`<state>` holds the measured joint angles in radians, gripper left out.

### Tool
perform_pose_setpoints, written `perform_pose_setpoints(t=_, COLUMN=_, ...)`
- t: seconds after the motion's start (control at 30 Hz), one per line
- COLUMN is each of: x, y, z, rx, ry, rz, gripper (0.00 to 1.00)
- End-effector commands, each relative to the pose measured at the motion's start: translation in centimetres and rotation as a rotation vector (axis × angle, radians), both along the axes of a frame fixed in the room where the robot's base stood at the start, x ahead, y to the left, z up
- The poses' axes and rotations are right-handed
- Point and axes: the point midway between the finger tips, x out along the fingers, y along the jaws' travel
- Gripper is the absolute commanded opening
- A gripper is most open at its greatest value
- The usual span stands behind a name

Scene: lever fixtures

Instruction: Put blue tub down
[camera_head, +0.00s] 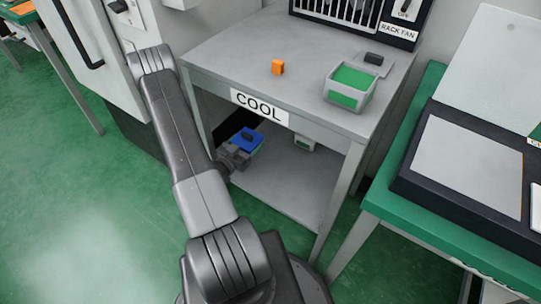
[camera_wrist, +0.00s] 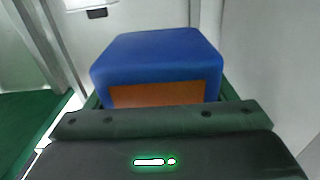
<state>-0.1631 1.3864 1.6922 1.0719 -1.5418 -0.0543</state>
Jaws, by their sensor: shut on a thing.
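The blue tub (camera_head: 246,140) is under the table marked COOL, at the left end of its lower shelf (camera_head: 285,190). A small dark piece shows on its top. In the wrist view the blue tub (camera_wrist: 155,55) fills the upper middle, with an orange-brown panel on its near side. My gripper (camera_head: 237,154) is shut on the tub, reaching in under the table top from the left. Its dark jaw body (camera_wrist: 160,120) hides the tub's lower part. I cannot tell whether the tub touches the shelf.
A pale container (camera_head: 304,144) stands further back under the table. On the table top are an orange block (camera_head: 278,67), a grey bin with green inside (camera_head: 350,86) and a dark-knobbed plate (camera_head: 373,60). Table legs frame the opening. A green bench (camera_head: 385,190) stands right.

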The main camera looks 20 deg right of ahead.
Motion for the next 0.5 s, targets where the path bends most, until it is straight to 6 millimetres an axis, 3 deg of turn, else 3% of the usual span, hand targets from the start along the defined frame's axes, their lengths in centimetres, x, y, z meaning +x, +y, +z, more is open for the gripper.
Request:
perform_pose_setpoints(t=0.1, x=0.0, y=0.0, z=-2.5, rx=-0.001, ry=0.002, rz=0.000, gripper=0.09)
perform_pose_setpoints(t=0.37, x=0.0, y=0.0, z=-4.7, rx=0.000, ry=0.001, rz=0.000, gripper=0.09)
perform_pose_setpoints(t=0.5, x=0.0, y=0.0, z=-6.8, rx=0.000, ry=0.002, rz=0.000, gripper=0.09)
